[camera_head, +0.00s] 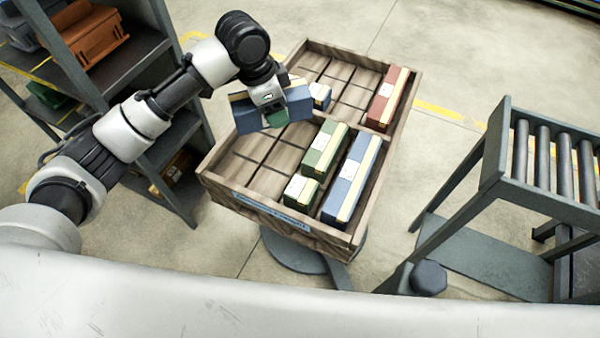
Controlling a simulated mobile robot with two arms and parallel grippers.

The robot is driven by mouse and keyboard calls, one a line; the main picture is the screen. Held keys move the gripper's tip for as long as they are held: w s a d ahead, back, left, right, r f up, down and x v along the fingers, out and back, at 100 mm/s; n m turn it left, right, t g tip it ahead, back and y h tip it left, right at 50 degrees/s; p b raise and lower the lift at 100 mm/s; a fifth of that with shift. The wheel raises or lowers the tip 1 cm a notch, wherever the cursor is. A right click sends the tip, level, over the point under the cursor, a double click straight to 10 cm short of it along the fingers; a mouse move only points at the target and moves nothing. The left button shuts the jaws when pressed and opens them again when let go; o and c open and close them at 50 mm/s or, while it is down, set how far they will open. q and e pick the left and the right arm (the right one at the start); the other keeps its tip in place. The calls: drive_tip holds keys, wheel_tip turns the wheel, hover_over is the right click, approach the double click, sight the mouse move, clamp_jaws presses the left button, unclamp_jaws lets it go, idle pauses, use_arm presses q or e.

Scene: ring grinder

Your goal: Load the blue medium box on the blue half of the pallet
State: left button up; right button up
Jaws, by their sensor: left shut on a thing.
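My left gripper (274,111) is over the left part of the wooden pallet (238,182), shut on a blue box (246,115) with a yellowish band. The arm hides part of this box, and I cannot tell whether it touches the pallet. A divider splits the pallet into a far and a near half. The near half holds a long blue box (344,187), a green box (321,155) and a small green box (298,191). The far half holds a red box (383,103) and a small blue-and-white box (320,93). My right gripper is not in view.
A dark grey shelf (130,62) with an orange-brown crate (92,40) stands at the left. A roller conveyor (541,160) stands at the right. The near half's left side has bare slats (255,165).

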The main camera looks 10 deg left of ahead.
use_arm(q)
drive_tip(key=w+d+f+m+g+b, duration=0.1)
drive_tip(key=w+d+f+m+b, duration=0.2)
drive_tip(key=d+f+m+b, duration=0.3)
drive_tip(key=m, duration=0.3)
hover_over(263, 167)
drive_tip(key=shift+g, duration=0.4)
drive_tip(key=f, duration=0.7)
drive_tip(key=shift+w+a+f, duration=0.15)
drive_tip(key=shift+w+f, duration=0.05)
drive_tip(key=shift+f, duration=0.1)
drive_tip(key=shift+a+f, duration=0.1)
drive_tip(key=shift+f, duration=0.35)
drive_tip(key=shift+a+b+x, duration=0.15)
drive_tip(key=shift+b+x, duration=0.05)
drive_tip(key=shift+x, duration=0.6)
drive_tip(key=shift+a+b+x, duration=0.15)
drive_tip(key=shift+a+x, duration=0.05)
drive_tip(key=shift+x, duration=0.55)
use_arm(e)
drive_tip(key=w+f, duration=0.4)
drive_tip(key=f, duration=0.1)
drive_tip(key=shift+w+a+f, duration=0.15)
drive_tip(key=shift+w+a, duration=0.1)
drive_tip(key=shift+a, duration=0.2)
use_arm(q)
drive_tip(key=shift+w+f, duration=0.1)
drive_tip(key=shift+f, duration=0.1)
